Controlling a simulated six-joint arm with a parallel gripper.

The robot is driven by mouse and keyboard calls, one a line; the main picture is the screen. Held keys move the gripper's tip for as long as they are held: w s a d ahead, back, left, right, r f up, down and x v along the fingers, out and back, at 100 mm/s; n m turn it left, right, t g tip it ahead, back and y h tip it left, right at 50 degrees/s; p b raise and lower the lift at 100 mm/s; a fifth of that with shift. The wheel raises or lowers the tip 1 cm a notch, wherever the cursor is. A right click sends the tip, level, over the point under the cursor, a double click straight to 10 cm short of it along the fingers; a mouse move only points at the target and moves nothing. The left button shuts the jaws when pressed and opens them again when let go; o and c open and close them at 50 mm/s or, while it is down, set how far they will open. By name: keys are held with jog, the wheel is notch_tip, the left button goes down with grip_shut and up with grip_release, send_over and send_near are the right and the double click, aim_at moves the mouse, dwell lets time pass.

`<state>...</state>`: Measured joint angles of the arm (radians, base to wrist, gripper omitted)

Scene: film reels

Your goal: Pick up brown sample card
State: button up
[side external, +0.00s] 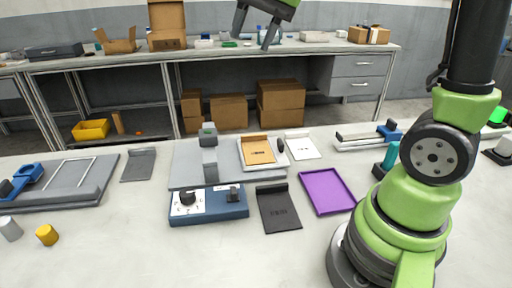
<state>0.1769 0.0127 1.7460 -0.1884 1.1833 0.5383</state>
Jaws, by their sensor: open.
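The brown sample card (262,150) has a raised tab along its back edge and small dark print. It lies on a pale flat plate (246,164) at the right part of the grey base of a bench device. My gripper (254,44) is high above the bench at the top of the side external view, partly cut off by the frame. Its two dark fingers are apart, with nothing between them. The gripper is well clear of the card.
A white card (301,146), black card (278,213) and grey card (139,165) lie around the device. A grey post (209,160) rises left of the brown card. A blue control box (208,206) is in front; a purple tray (327,191) lies to the right.

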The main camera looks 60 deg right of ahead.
jog(key=w+d+f+m+g, duration=0.1)
jog(key=w+d+f+m, duration=0.25)
jog(key=w, duration=0.25)
jog(key=m+g, duration=0.4)
jog(key=m, duration=0.7)
send_over(257, 148)
jog(key=w+d, duration=0.3)
notch_tip(257, 148, down, 18)
notch_tip(257, 148, down, 4)
jog(key=shift+d+r+h, duration=0.15)
jog(key=shift+r+h, duration=0.1)
jog(key=shift+h, duration=0.05)
jog(key=shift+s+f, duration=0.1)
jog(key=shift+f, duration=3)
grip_shut()
